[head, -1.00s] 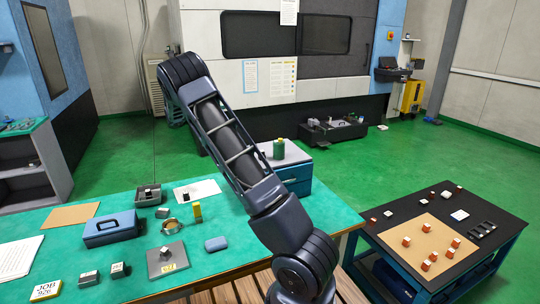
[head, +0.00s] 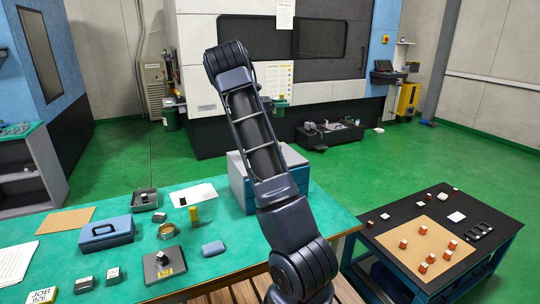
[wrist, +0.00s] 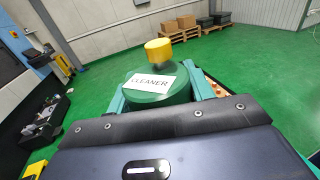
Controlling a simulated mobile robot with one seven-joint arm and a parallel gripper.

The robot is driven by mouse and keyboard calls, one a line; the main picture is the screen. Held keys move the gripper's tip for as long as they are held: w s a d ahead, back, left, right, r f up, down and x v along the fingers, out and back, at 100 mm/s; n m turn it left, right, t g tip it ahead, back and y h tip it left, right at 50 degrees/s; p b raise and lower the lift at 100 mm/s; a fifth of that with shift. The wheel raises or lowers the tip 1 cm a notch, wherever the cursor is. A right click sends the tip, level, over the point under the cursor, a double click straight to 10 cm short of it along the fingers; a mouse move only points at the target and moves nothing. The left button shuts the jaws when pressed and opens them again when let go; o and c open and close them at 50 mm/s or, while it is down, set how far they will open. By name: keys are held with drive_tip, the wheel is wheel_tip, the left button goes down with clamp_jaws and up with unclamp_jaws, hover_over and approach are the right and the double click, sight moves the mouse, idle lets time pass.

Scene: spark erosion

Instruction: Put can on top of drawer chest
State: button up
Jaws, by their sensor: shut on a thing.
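The can is a green cylinder with a yellow cap and a white CLEANER label, seen in the wrist view (wrist: 150,90). My gripper (wrist: 160,92) is shut on it, with a teal finger on each side. In the head view a small green part of the can (head: 281,102) shows just right of my arm, above the chest in the picture. The drawer chest (head: 237,183) is blue with a light grey top and stands at the far edge of the green table. My arm hides its middle. No gap between can and chest top can be measured here.
The green table (head: 215,263) holds a blue box (head: 107,232), a yellow block (head: 194,214), a grey plate (head: 164,271) and small parts. A dark-topped table (head: 385,215) with small blocks stands at right. A large machine stands behind, across open floor.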

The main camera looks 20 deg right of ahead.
wheel_tip(320, 180, down, 20)
drive_tip(key=shift+r, duration=0.15)
idle(0.5)
drive_tip(key=o, duration=1.1)
drive_tip(key=shift+o, duration=0.2)
drive_tip(key=v, duration=1.2)
drive_tip(key=shift+r, duration=0.1)
